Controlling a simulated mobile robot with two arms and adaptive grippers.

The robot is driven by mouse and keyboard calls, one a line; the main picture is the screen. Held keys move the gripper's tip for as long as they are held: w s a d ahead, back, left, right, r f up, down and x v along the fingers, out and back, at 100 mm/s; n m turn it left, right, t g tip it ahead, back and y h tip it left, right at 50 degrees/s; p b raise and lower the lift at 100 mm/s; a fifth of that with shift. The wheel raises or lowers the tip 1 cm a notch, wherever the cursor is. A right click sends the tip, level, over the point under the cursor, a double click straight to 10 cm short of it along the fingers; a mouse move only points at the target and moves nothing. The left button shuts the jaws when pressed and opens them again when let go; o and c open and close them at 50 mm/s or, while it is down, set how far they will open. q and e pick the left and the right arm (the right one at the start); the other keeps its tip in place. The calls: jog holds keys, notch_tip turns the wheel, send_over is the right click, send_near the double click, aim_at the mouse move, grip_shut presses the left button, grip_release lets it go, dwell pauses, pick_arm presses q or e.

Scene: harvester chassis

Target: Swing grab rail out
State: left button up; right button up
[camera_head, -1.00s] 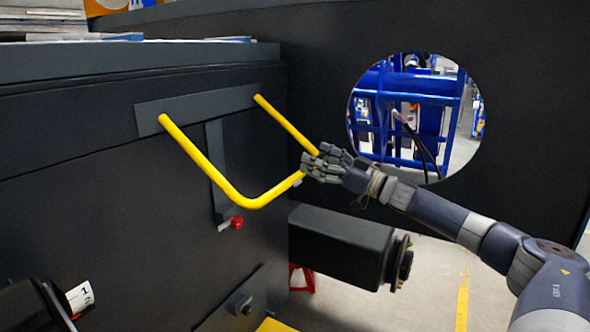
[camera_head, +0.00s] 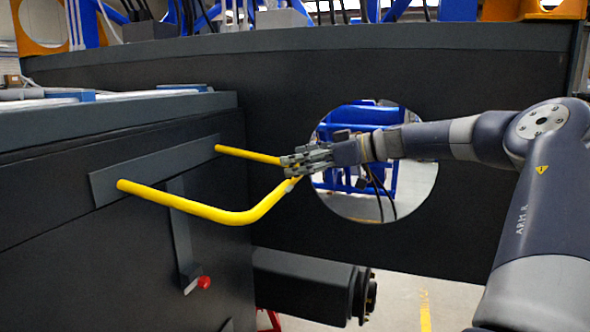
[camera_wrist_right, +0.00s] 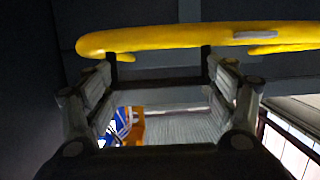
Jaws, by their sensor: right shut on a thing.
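The yellow U-shaped grab rail (camera_head: 205,212) joins a dark mounting plate (camera_head: 150,172) on the side of the grey chassis. It stands out from the plate close to level. My right gripper (camera_head: 298,163) is shut on the rail's outer crossbar near the far corner, and its fingers partly hide that corner. In the right wrist view the yellow rail (camera_wrist_right: 200,38) runs across the top, at the fingertips of my gripper (camera_wrist_right: 158,60). My left gripper is not in view.
A flat bar with a red knob (camera_head: 204,282) hangs below the mounting plate. A dark cylinder housing (camera_head: 305,285) sticks out low beside the chassis. A dark wall (camera_head: 460,210) with a round opening stands behind my gripper. Floor shows at lower right.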

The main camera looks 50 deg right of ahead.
jog(key=shift+g+h, duration=0.3)
jog(key=shift+g, duration=0.3)
jog(key=shift+w+a+r+p, duration=0.15)
jog(key=shift+r+p, duration=0.1)
jog(key=shift+r, duration=0.8)
jog(key=shift+w+r+p, duration=0.1)
jog(key=shift+r+p, duration=0.15)
jog(key=shift+r, duration=0.95)
jog(key=o, duration=1.6)
jog(key=shift+w, duration=0.1)
jog(key=shift+w+d+f, duration=0.25)
jog(key=shift+w+d, duration=0.1)
jog(key=shift+w, duration=0.1)
jog(key=shift+s+a+r, duration=0.15)
jog(key=shift+s+a, duration=0.05)
jog(key=shift+s, duration=0.15)
jog(key=shift+s+a, duration=0.25)
jog(key=shift+a, duration=0.05)
jog(key=shift+d, duration=0.3)
jog(key=v, duration=1.1)
jog(key=shift+s+r, duration=0.25)
jog(key=shift+s, duration=0.15)
jog(key=shift+a, duration=0.15)
